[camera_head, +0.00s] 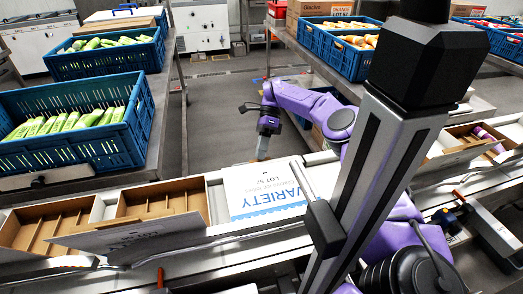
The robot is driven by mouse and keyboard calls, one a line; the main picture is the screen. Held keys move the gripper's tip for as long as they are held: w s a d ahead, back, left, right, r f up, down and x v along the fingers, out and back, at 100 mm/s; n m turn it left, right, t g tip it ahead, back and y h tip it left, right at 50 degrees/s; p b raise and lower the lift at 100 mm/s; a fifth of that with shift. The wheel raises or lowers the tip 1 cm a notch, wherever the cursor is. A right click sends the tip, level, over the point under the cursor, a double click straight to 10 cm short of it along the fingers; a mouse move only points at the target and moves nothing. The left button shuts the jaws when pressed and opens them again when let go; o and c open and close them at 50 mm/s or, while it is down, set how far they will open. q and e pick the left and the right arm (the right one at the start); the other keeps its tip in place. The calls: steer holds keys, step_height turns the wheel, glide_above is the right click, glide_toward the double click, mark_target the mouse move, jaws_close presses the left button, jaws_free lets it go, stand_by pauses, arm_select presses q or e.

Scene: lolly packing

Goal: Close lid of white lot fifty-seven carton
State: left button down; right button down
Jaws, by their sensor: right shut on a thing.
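The white carton (262,190) sits on the conveyor line in the middle of the view. Its lid panel shows "VARIETY" and "LOT 57" upside down, with a blue band along the near edge. The panel looks about flat over the carton; I cannot tell whether it is fully seated. My right gripper (262,155) points down at the lid's far edge and is shut there, on what looks like the lid's edge. The fingertips are small and the contact is hard to see. My left gripper is not in view.
Open brown cartons with dividers (112,220) stand on the line at left. Another open carton (462,142) with a purple item is at right. Blue crates of green lollies (140,145) and orange ones (307,38) stand on side tables. My column blocks the right centre.

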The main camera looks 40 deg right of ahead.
steer(key=c, duration=1.3)
jaws_free()
steer(key=shift+w+f, duration=0.1)
steer(key=shift+r, duration=0.25)
steer(key=s+a+r+p, duration=0.1)
steer(key=s+a+r, duration=0.1)
steer(key=s+r, duration=0.1)
steer(key=s+a+r+p, duration=0.2)
steer(key=s+a+r, duration=0.1)
steer(key=s+r, duration=0.1)
steer(key=s+a+r+p, duration=0.1)
steer(key=s+a+r, duration=0.2)
steer(key=s+r, duration=0.1)
steer(key=shift+s+r, duration=0.25)
steer(key=shift+r, duration=0.5)
